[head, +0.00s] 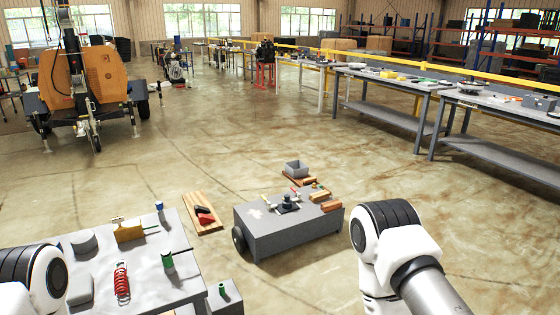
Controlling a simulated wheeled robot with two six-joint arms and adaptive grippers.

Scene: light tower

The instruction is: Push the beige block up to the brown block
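I cannot tell for sure which thing is the beige block and which the brown block. A tan-yellow block (129,232) stands at the back of the grey table at lower left. Small orange-brown blocks, one of them near the front right corner (331,206), lie on the low grey cart in the middle. My two arms show at the lower left and lower right edges. Neither gripper shows in the head view.
The grey table (190,285) also bears a red spring (122,283), a green cylinder (168,262) and grey blocks. The grey cart (290,240) carries a dark fixture (287,203). A wooden board (198,226) with red pieces lies between them. Floor beyond is open; workbenches stand right.

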